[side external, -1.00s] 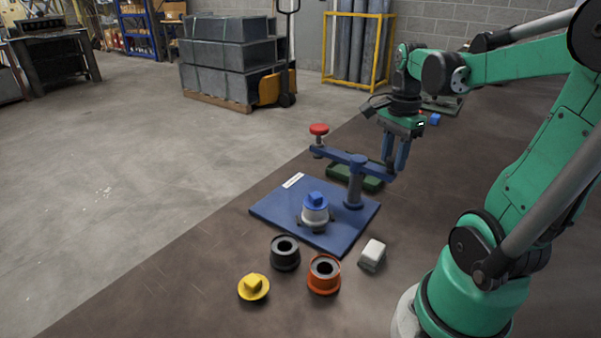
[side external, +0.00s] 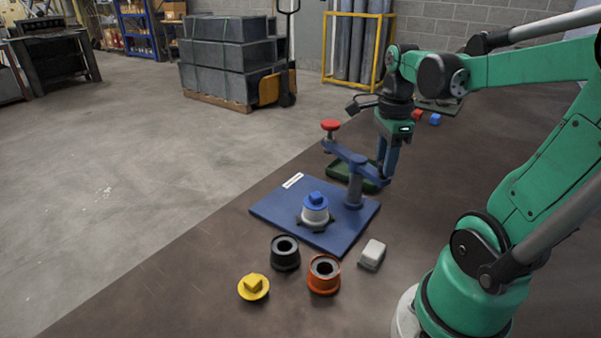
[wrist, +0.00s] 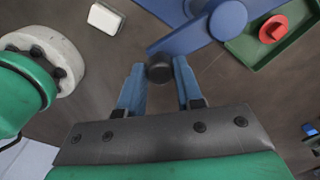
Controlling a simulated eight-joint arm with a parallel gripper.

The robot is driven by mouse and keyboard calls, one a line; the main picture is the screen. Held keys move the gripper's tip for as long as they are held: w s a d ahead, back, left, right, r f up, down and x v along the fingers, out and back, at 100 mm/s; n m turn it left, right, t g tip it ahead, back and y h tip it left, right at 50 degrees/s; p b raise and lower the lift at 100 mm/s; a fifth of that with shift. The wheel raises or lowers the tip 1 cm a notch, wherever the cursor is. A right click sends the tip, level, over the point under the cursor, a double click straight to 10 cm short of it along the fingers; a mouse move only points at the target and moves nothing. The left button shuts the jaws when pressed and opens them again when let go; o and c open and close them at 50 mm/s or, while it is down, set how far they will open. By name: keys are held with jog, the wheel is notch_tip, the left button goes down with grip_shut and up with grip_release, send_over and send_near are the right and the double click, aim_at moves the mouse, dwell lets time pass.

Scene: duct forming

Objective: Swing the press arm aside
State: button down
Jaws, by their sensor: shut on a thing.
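The blue press arm (side external: 345,154) sits on a blue post (side external: 355,183) that stands on a blue base plate (side external: 275,213). My gripper (side external: 388,172) is at the arm's near end, right of the post. In the wrist view my gripper (wrist: 160,78) is shut on the dark round end grip (wrist: 160,68) of the press arm, one blue finger on each side.
A green tray (side external: 340,178) lies behind the post; a red part (wrist: 273,28) in it shows in the wrist view. In front are a black ring (side external: 285,253), an orange ring (side external: 324,274), a yellow piece (side external: 254,287) and a white block (side external: 372,254).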

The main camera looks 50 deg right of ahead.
jog(key=c, duration=0.6)
grip_release()
jog(key=shift+o, duration=0.2)
jog(key=shift+r, duration=0.1)
jog(key=shift+r, duration=2.75)
jog(key=w+a+f+n+t, duration=0.2)
jog(key=a+n, duration=0.6)
jog(key=n, duration=0.5)
jog(key=w+a+f+n+t, duration=0.3)
jog(key=w+a+n+t, duration=0.2)
jog(key=n, duration=0.9)
jog(key=w+a, duration=0.1)
jog(key=a, duration=0.2)
jog(key=shift+a+f, duration=0.15)
jog(key=shift+f, duration=0.1)
